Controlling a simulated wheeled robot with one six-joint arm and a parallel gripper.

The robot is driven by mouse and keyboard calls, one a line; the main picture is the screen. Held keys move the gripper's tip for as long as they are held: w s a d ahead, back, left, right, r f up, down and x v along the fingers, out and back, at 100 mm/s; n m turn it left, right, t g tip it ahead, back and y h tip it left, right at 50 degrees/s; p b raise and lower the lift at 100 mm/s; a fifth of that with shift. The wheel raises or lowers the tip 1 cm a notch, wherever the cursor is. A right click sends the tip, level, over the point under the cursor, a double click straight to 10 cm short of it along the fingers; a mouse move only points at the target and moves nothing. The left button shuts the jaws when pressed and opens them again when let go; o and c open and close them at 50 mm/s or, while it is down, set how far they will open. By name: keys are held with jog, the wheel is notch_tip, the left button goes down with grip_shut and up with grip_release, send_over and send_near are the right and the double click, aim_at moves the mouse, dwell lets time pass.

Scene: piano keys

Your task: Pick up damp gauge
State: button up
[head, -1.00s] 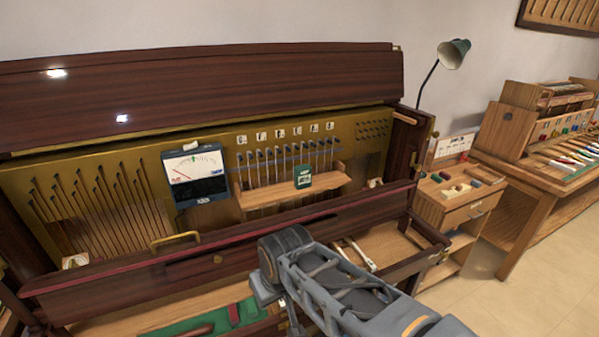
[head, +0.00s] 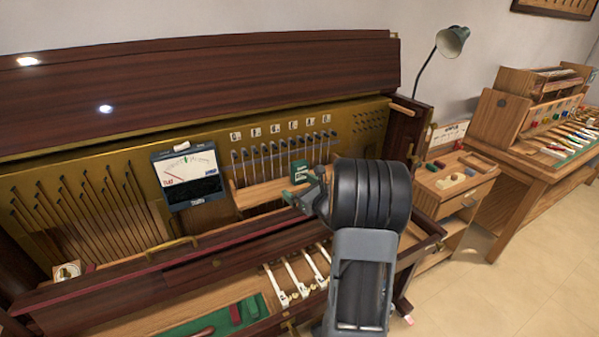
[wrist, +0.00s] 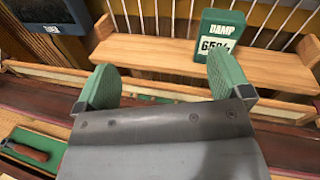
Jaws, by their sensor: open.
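In the head view the gauge (head: 299,171) is partly in front of the shelf's right part, just left of my gripper. My gripper (wrist: 160,80) shows two green fingers spread apart with nothing between them. The gauge is beyond the right finger, slightly overlapped by it. In the head view my gripper (head: 308,192) is mostly hidden by my wrist.
A dial meter (head: 188,177) hangs left of the shelf. Thin rods rise behind the gauge. The dark red rail (head: 230,232) runs in front of the shelf. White keys (head: 296,275) lie below it. A small drawer cabinet (head: 455,180) and lamp (head: 450,42) stand at right.

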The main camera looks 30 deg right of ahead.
aim_at(302, 167)
jog(key=d+m+h, duration=0.1)
jog(key=d, duration=0.1)
jog(key=d+m+h, duration=0.1)
jog(key=d, duration=0.1)
jog(key=d+f+m+h, duration=0.1)
jog(key=d+m, duration=0.1)
jog(key=shift+h, duration=0.4)
jog(key=w, duration=0.2)
jog(key=w+p, duration=0.1)
jog(key=w, duration=0.1)
jog(key=w+d+p, duration=0.1)
jog(key=w, duration=0.1)
jog(key=shift+w, duration=0.2)
jog(key=shift+w+d+p, duration=0.2)
jog(key=shift+w+p, duration=0.2)
jog(key=shift+w, duration=0.65)
jog(key=shift+w+d+p, duration=0.2)
jog(key=shift+w+p, duration=0.15)
jog(key=shift+w, duration=0.7)
jog(key=shift+w+d+p, duration=0.2)
jog(key=shift+w+p, duration=0.2)
jog(key=shift+w, duration=0.65)
jog(key=shift+c, duration=0.3)
jog(key=c, duration=1)
jog(key=shift+r, duration=0.1)
